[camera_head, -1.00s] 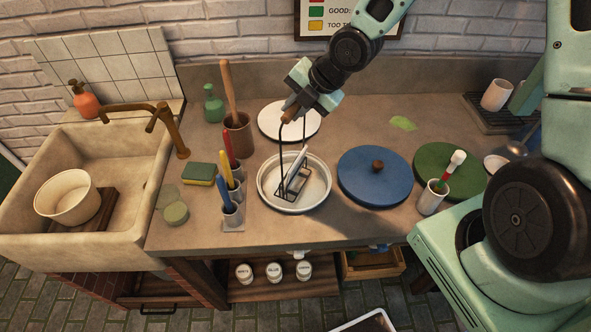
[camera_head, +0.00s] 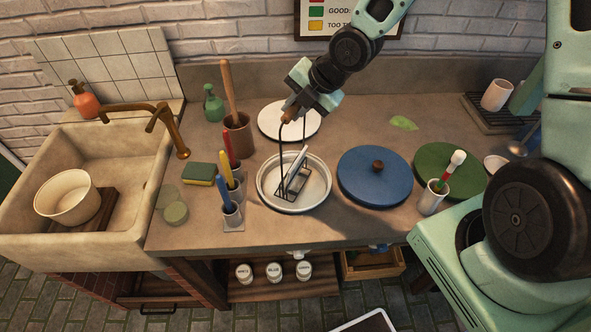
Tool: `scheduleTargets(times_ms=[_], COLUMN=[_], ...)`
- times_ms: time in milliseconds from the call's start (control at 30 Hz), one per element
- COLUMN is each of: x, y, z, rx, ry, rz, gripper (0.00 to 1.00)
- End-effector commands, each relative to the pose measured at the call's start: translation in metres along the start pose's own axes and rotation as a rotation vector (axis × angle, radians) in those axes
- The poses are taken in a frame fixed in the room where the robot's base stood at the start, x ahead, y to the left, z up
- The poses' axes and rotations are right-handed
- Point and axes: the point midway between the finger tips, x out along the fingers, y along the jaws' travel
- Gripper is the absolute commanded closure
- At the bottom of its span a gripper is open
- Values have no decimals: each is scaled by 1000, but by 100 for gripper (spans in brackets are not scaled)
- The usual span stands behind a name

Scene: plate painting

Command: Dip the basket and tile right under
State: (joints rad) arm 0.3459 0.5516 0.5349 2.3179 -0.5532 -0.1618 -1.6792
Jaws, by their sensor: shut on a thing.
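My gripper (camera_head: 291,115) is shut on the top of the handle of a dark wire basket (camera_head: 292,187). The basket hangs upright below it, inside the rim of a round white basin (camera_head: 274,200) on the counter. A white tile (camera_head: 298,160) leans in the basket, tilted, with its upper end sticking up. I cannot tell how deep the basket sits or whether the tile's lower end is under liquid.
A blue lid (camera_head: 362,184) with a brown knob lies right of the basin, and a green lid (camera_head: 437,160) lies beyond it. A white disc (camera_head: 275,120) lies behind. Cups with coloured brushes (camera_head: 230,212) stand close left. A sink (camera_head: 120,210) is at far left.

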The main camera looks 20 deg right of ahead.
Motion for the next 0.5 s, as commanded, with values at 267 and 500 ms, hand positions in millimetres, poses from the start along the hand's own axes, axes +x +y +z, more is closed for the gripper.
scheduleTargets(times_ms=[267,500], x=[0,-12], y=[1,8], z=[0,0], rx=[0,-1], ry=[0,-1], rz=[1,1], gripper=[100,100])
